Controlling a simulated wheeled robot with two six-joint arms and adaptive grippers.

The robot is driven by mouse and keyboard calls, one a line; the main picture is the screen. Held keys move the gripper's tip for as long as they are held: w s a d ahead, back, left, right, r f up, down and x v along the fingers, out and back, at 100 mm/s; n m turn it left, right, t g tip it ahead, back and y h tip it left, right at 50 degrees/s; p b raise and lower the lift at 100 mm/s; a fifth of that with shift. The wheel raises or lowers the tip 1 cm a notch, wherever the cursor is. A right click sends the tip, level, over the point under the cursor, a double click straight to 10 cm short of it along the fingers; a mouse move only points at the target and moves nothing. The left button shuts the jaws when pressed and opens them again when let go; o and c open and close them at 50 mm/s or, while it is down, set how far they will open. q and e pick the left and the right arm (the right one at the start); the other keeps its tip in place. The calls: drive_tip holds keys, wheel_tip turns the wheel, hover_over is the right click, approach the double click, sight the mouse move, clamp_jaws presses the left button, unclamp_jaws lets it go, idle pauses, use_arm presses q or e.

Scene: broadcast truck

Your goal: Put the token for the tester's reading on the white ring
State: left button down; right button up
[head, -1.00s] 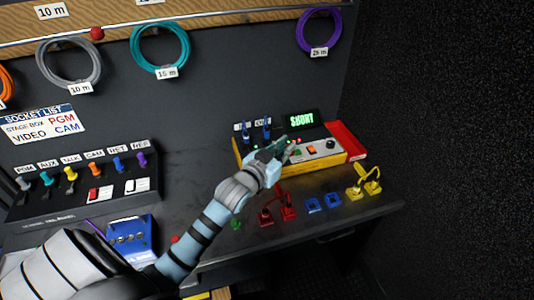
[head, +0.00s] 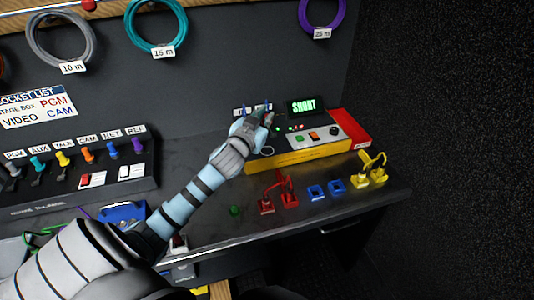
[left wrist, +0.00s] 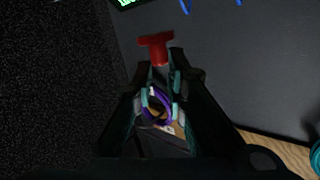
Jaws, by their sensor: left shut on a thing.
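The tester (head: 300,150) is a yellow box with a grey top on the bench. Its screen (head: 303,106) reads SHORT in green. My left gripper (head: 268,118) is over the tester's left part, by the blue leads. In the left wrist view it is shut on a red T-shaped token (left wrist: 156,45), held at the fingertips. A pale ring (head: 267,150), seemingly the white ring, shows small below the gripper at the tester's left end. A green token (head: 235,210) stands on the bench's front part. My right gripper is not in view.
A socket panel (head: 85,178) stands at left. Cable coils hang on the wall.

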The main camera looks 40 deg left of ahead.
sight(265, 156)
use_arm(q)
wheel_tip(265, 156, down, 12)
drive_tip(key=b, duration=0.3)
drive_tip(key=shift+w+r, duration=0.1)
drive_tip(key=shift+r, duration=0.1)
drive_tip(key=shift+f, duration=0.15)
drive_tip(key=c, duration=1.6)
unclamp_jaws()
drive_tip(key=shift+w, duration=0.1)
drive_tip(key=shift+r, duration=0.25)
drive_tip(key=v, duration=1.2)
drive_tip(key=shift+p, duration=0.3)
